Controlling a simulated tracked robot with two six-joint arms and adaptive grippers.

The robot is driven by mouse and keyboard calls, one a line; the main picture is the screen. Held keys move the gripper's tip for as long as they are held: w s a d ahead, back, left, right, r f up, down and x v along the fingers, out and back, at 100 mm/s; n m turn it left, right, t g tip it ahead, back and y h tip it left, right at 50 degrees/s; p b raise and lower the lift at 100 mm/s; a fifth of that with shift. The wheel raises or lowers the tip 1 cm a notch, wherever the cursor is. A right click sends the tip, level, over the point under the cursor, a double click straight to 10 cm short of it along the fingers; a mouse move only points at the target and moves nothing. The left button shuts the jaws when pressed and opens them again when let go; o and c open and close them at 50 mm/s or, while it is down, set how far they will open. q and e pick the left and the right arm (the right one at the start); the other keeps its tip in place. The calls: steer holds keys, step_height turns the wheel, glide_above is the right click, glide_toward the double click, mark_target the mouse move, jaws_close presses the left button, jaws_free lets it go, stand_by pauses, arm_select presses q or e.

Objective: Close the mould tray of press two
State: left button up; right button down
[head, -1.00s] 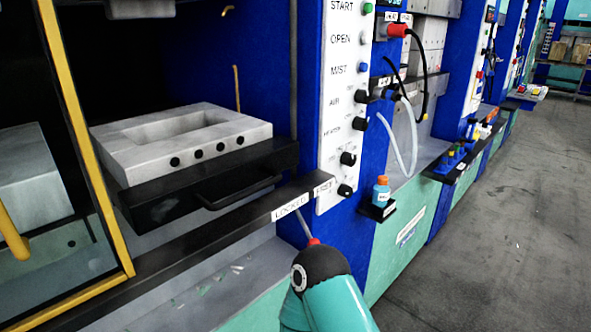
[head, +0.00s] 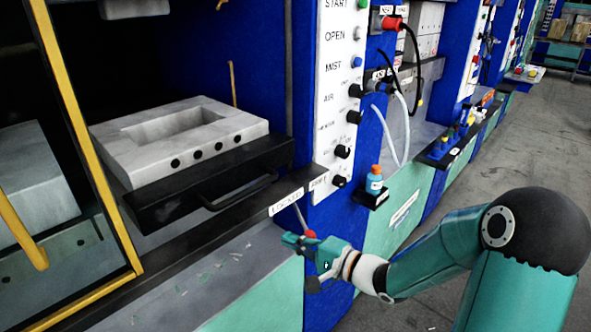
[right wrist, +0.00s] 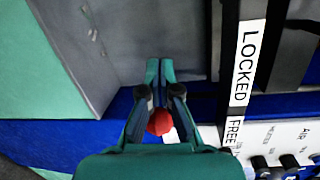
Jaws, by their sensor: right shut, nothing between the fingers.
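The mould tray is a black drawer (head: 165,208) with a bar handle (head: 240,193). It carries a pale grey mould block (head: 130,155) and juts out of the press opening. Below it, a lever with a red knob (head: 309,234) hangs by the black ledge, near the "LOCKED" label (head: 286,202). The knob also shows in the right wrist view (right wrist: 160,122). My right gripper (head: 286,239) is shut and empty, with its fingers close to the knob; I cannot tell whether they touch. The right wrist view shows its tips together (right wrist: 160,66). My left gripper is out of view.
A white control panel (head: 333,110) stands right of the opening. A blue bottle with an orange cap (head: 374,181) sits on a small shelf beside it. A yellow-framed guard (head: 82,150) stands at left. Small scraps lie on the lower ledge. The floor at right is clear.

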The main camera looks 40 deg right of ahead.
steer(key=t+h+p, duration=0.2)
glide_toward(287, 162)
steer(key=w, duration=0.2)
steer(key=w+p, duration=0.1)
steer(key=w, duration=0.4)
steer(key=shift+w+a+r, duration=0.1)
steer(key=shift+a+r, duration=0.1)
steer(key=shift+a, duration=0.15)
